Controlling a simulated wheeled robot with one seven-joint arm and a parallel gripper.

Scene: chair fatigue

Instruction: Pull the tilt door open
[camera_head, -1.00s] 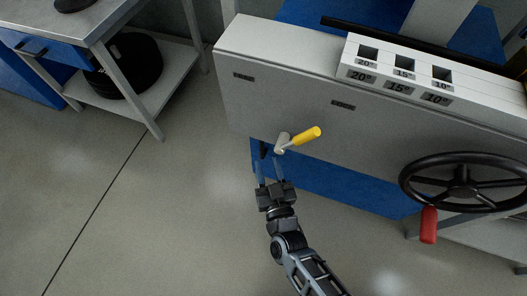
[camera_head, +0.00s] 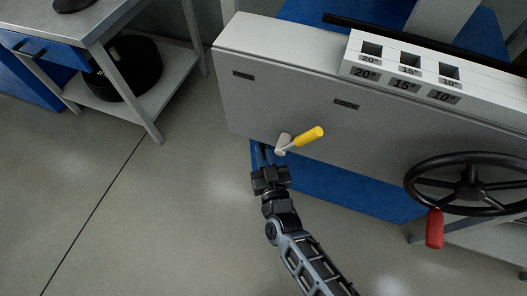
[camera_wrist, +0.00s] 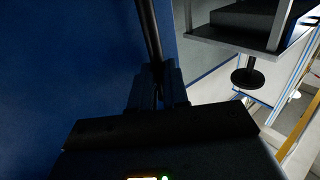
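The blue door panel (camera_head: 335,180) is below the grey machine housing, and its blue face fills the left of the wrist view (camera_wrist: 60,70). A thin dark handle bar (camera_wrist: 149,32) runs down along the blue face in the wrist view. My gripper (camera_head: 262,149) is at the left end of the blue panel, just below the grey housing. In the wrist view my gripper's fingers (camera_wrist: 158,85) are close together around the lower part of the bar. The head view largely hides the handle behind the fingers.
A yellow-handled lever (camera_head: 308,137) sticks out just right of my gripper. A black handwheel (camera_head: 468,182) with a red grip (camera_head: 434,229) is at the right. A workbench (camera_head: 85,22) stands at the left. The floor (camera_head: 150,220) in front is clear.

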